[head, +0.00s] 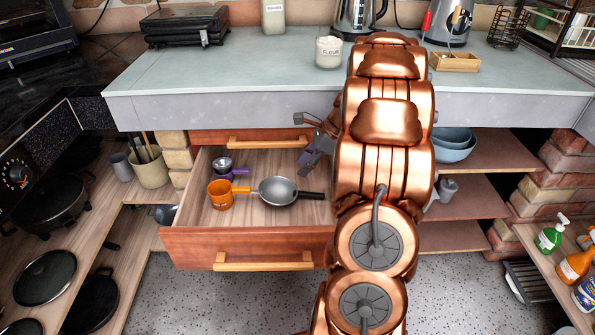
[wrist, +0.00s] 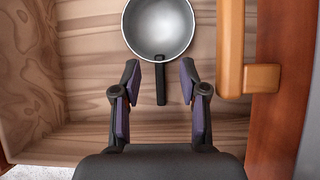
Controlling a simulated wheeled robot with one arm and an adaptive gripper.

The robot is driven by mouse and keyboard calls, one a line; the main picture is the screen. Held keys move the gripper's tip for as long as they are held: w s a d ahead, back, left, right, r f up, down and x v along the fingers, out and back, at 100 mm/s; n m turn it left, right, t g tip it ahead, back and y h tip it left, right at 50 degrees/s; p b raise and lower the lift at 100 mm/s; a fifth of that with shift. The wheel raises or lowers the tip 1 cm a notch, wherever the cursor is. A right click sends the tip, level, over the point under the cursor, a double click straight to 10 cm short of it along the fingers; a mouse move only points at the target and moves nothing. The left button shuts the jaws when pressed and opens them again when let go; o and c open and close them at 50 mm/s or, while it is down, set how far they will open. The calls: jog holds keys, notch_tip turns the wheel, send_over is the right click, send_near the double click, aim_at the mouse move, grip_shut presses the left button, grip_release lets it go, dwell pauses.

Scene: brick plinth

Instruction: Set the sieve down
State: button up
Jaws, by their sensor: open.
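The sieve (head: 277,189) is a grey round bowl with a dark straight handle. It rests on the floor of the open drawer (head: 240,241), its handle pointing right; no mesh can be made out. In the wrist view the sieve's bowl (wrist: 158,27) is at the top, with its handle pointing down toward my gripper (wrist: 160,82). My gripper is open, with its purple-padded fingers on either side of the handle's end and apart from it. In the head view my gripper (head: 314,148) shows over the drawer's right part, partly hidden by my arm.
A closed drawer with a wooden handle (head: 268,142) sits just behind; that handle is close to my fingers in the wrist view (wrist: 232,50). The counter (head: 230,82) overhangs above.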

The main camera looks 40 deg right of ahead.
jog(key=v, duration=0.7)
jog(key=s+a+r+n+g, duration=0.1)
jog(key=s+a+n+g, duration=0.15)
jog(key=a+n, duration=0.65)
jog(key=s+a+n+g, duration=0.2)
jog(key=s+a+n, duration=0.1)
jog(key=a, duration=1.1)
jog(key=s+a+f+n+g+h, duration=0.1)
jog(key=s+a+n+h, duration=0.1)
jog(key=s+a+n, duration=0.3)
jog(key=s+a+f+n+g+h, duration=0.1)
jog(key=s+a+n+h, duration=0.1)
jog(key=s+a+n, duration=0.3)
jog(key=s+n+p, duration=0.1)
jog(key=s+n, duration=0.3)
jog(key=s, duration=0.3)
jog(key=shift+a+h, duration=0.25)
jog(key=shift+h, duration=0.15)
jog(key=shift+r, duration=0.1)
notch_tip(320, 180, up, 24)
jog(key=s+p, duration=0.1)
jog(key=p, duration=2.1)
jog(key=shift+s+p, duration=0.3)
jog(key=shift+s, duration=0.05)
